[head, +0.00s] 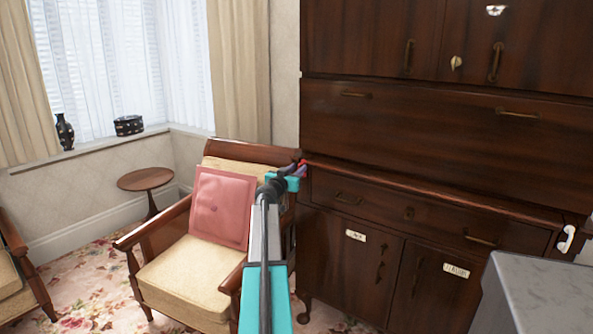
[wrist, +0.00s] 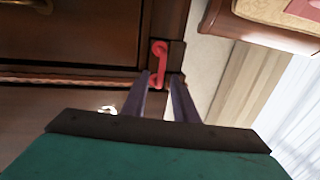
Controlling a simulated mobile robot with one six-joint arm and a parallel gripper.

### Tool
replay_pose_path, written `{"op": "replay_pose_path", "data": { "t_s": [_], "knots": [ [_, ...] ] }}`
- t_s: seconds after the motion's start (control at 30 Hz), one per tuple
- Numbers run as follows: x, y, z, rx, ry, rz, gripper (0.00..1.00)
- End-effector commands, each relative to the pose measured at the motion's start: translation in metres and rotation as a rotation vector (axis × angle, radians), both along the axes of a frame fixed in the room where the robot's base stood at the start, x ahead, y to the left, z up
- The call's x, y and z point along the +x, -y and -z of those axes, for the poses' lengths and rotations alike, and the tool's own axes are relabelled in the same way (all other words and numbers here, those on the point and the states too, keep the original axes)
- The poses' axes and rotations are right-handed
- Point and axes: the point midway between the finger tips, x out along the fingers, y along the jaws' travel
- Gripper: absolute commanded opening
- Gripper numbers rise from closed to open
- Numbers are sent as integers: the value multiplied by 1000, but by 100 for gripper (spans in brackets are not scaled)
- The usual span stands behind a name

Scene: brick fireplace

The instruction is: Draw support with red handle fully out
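The red handle (wrist: 159,60) is a small curved pull on the dark wooden end of the support (wrist: 175,58), at the cabinet's edge. In the head view the red handle (head: 303,164) shows only in part, behind my gripper (head: 292,172), at the cabinet's left front corner. In the wrist view my gripper (wrist: 161,80) has its two fingers apart, with the near end of the red handle between or just beyond the tips. I cannot tell whether they touch it. How far the support stands out is not clear.
The dark cabinet (head: 400,128) fills the right, with its broad front panel upright. A white handle (head: 567,238) is at its right end. An armchair (head: 182,275) with a pink cushion (head: 221,207) stands close to my arm. A grey box-like surface (head: 545,290) is at lower right.

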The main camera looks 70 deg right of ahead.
Motion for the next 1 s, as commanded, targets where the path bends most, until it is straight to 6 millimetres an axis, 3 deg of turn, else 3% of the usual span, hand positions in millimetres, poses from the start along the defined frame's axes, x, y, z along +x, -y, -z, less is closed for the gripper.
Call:
{"op": "replay_pose_path", "data": {
  "t_s": [0.27, 0.43, 1.0],
  "knots": [
    [0, 0, 0, 0, 0, 0, 27],
    [0, 0, 0, 0, 0, 0, 0],
    [2, 0, -3, -4, -2, -5, 0]
  ]
}}
